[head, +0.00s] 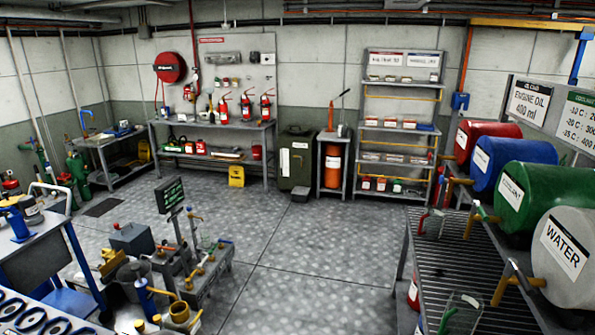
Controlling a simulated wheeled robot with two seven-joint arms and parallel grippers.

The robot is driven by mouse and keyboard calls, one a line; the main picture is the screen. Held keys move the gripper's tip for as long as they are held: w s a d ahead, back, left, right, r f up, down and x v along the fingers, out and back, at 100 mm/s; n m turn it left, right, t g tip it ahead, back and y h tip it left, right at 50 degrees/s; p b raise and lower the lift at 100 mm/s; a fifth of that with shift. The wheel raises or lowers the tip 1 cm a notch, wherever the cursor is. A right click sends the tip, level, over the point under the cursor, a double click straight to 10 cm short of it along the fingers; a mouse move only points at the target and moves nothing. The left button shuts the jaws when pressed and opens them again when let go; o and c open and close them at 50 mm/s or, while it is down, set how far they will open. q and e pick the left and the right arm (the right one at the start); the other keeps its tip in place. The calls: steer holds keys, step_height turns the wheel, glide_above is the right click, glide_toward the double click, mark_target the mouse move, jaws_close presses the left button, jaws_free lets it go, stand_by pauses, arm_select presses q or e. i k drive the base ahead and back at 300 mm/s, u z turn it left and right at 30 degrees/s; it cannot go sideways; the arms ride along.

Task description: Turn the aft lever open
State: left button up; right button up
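A low grey hydraulic unit (208,290) stands on the floor left of centre, with a small dark display (169,193) on a post. Neither of my grippers shows in the head view.
A blue cart (45,255) stands at the left. A slatted bench (455,250) with red, blue, green and grey drums fills the right. Open floor (310,250) lies between the unit and this bench. A workbench (215,128) and shelves (400,125) line the back.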

mark_target(188, 280)
steer(key=z, duration=0.05)
steer(key=i, duration=2)
steer(key=u, duration=0.85)
steer(key=i, duration=1.6)
steer(key=u, duration=1.5)
steer(key=i, duration=0.6)
steer(key=u, duration=0.35)
